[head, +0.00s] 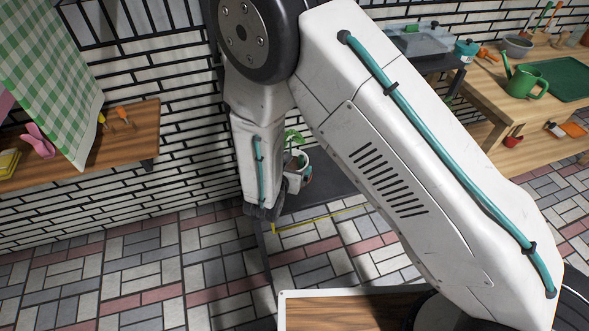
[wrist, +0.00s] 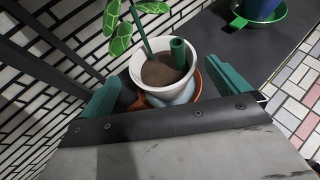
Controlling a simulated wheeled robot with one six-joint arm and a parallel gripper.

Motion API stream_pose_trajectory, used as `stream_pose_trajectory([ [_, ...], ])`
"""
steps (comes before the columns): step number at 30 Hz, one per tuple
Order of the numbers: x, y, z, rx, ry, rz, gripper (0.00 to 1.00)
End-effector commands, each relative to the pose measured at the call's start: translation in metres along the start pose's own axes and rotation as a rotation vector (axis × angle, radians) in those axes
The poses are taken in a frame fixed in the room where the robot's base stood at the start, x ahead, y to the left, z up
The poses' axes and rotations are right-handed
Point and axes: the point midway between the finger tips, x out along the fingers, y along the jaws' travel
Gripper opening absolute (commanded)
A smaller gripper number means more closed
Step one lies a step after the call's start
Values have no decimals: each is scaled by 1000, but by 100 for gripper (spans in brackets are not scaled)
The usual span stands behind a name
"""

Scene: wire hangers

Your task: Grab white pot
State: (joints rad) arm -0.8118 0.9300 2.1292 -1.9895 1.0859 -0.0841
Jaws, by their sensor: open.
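The white pot (wrist: 165,65) stands on a dark bench, with dark soil, a leafy green plant and green stakes in it. An orange-brown rim (wrist: 197,88) shows around its lower part. My gripper (wrist: 168,76) is open, with one green finger on each side of the pot in the wrist view. I cannot tell whether either finger touches it. The pot's near lower side is partly hidden by my gripper's body. In the head view the pot (head: 302,158) shows just right of my forearm, which partly covers it.
A blue pot (wrist: 258,8) on a green saucer (wrist: 262,22) stands farther right on the dark bench (wrist: 225,50). A tiled wall is close on the left. A wooden table (head: 500,95) with a green watering can (head: 527,80) is at the right; a wooden shelf (head: 75,150) is at the left.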

Motion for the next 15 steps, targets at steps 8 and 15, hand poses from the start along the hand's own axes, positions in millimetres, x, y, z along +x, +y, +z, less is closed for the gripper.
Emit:
stream_pose_trajectory([
  [8, 30, -4, -2, 2, 0, -5, 100],
  [15, 60, -5, -2, 3, 1, -6, 100],
])
